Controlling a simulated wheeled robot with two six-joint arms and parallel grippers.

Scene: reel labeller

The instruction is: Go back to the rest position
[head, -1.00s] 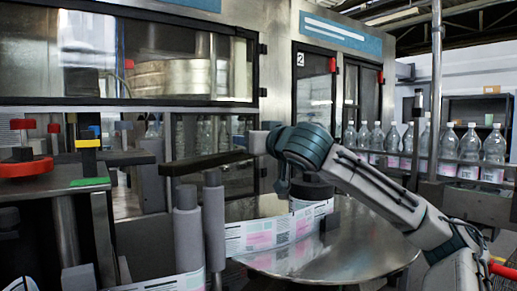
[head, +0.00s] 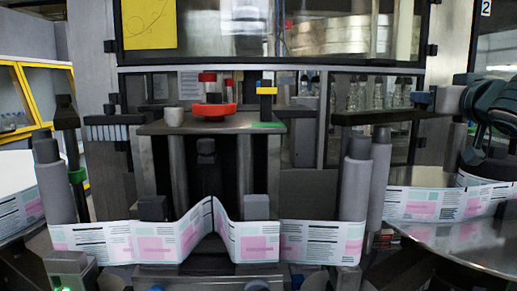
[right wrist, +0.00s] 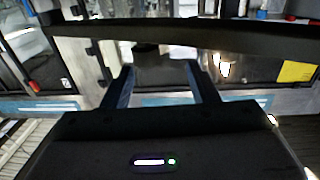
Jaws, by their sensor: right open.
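My right arm comes in at the right edge of the head view, above the round metal table (head: 455,244) and the label reel (head: 487,172). My right gripper (head: 428,98) is small there, level with the back of the machine, and its fingers are hard to make out. In the right wrist view the right gripper (right wrist: 158,78) has its two fingers apart, with nothing between them. Machine panels and windows lie beyond the fingers. My left gripper is in neither current view.
A label web (head: 255,243) runs across the front between grey rollers (head: 354,188). A dark horizontal bar (head: 385,117) lies left of the right arm.

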